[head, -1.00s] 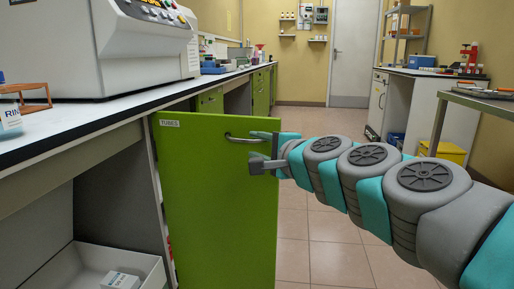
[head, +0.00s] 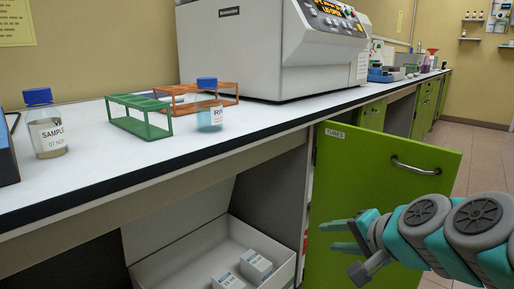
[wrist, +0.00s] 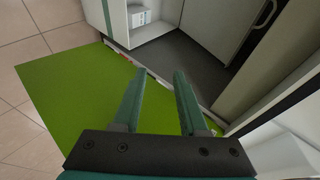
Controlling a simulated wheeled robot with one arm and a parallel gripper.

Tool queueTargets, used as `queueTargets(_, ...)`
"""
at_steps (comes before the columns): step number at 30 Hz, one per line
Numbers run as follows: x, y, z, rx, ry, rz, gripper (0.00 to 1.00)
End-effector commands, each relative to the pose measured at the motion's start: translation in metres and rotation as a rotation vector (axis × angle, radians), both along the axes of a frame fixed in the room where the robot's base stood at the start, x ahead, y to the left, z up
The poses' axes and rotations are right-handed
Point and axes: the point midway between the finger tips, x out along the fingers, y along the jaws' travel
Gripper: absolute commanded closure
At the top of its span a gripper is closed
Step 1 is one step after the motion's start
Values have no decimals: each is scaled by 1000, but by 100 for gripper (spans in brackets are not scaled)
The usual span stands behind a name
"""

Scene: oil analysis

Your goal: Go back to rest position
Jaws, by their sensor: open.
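My gripper (head: 345,236) is open and empty at the right of the head view, in front of the green cabinet door (head: 385,176). The door stands swung open and bears a TUBES label and a metal handle (head: 414,166). My gripper is apart from the handle, below and to its left. In the wrist view, my gripper (wrist: 156,84) shows two spread fingers with nothing between them. The green door (wrist: 62,100) lies behind and to the left of them, with the cabinet's inside beyond.
The white counter (head: 90,180) holds a sample bottle (head: 47,136), a green rack (head: 138,117), an orange rack (head: 180,91), a second bottle (head: 210,116) and a large machine (head: 262,48). A white drawer with boxes (head: 257,266) sits below. Tiled floor (head: 482,160) is free at right.

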Motion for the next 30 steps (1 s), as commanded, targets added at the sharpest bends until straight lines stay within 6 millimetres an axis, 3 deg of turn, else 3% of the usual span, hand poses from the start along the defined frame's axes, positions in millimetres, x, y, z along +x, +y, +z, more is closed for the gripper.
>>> queueTargets(1,-18,22,-12,-79,75,110,58)
queueTargets(3,-48,41,-37,-184,179,253,58)
queueTargets(6,-97,52,-67,-331,329,448,58)
queueTargets(12,-188,34,-97,-560,608,745,58)
queueTargets(15,-215,20,-99,-628,696,826,58)
queueTargets(20,-233,8,-100,-672,761,878,58)
queueTargets(30,-234,8,-101,-673,765,879,58)
